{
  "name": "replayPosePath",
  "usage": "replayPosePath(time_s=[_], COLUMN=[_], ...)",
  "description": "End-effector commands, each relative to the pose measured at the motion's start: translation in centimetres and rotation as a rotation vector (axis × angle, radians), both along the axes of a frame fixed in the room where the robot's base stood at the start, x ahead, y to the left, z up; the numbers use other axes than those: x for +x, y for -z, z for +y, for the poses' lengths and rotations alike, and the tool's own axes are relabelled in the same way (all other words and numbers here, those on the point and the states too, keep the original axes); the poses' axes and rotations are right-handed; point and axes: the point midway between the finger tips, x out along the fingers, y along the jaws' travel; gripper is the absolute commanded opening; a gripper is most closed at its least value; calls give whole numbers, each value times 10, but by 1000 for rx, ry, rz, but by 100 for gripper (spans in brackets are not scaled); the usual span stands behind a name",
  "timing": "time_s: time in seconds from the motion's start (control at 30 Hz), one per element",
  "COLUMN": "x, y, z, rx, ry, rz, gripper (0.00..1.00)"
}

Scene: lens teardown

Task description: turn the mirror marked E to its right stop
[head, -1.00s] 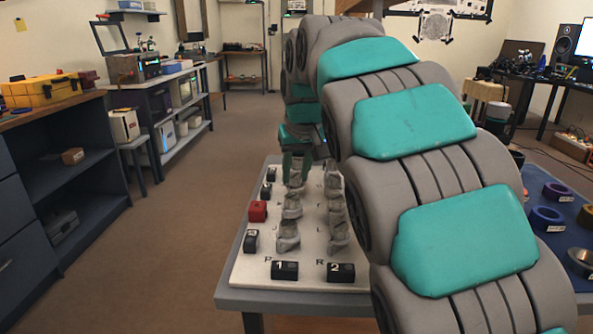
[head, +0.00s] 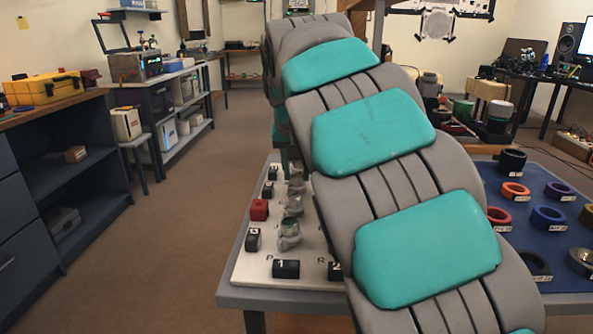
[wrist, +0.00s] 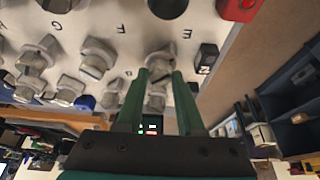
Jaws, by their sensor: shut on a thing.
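In the wrist view, the mirror marked E (wrist: 160,60) is a grey knob-like mount on the white board (wrist: 140,20), beside the printed letter E. My gripper (wrist: 162,74) has its two green fingers on either side of this mount, shut on it. Part of the mount is hidden by the fingers. Similar grey mounts (wrist: 97,58) stand to the left beside the letters F and G. In the head view, my arm covers much of the board (head: 250,270), and I cannot make out mirror E or the fingertips there.
Black blocks marked 1 (head: 286,268) and 2 (head: 335,271) sit at the board's near edge. A red block (head: 259,210) sits on its left side. A black block (wrist: 206,58) stands close right of my fingers. A blue mat (head: 560,250) with several rings lies to the right.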

Motion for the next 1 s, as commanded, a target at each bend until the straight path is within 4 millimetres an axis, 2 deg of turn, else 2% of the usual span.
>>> replayPosePath(time_s=[0.13,0.17,0.4,0.73,1.0], x=[1,1,0,-1,-13], y=[-3,-3,-2,-4,-35], z=[0,0,0,0,1], rx=[2,2,1,1,3], ry=[-1,-1,-2,-2,-3], rz=[-7,-7,-3,-3,-5], gripper=[0,39,66,67,67])
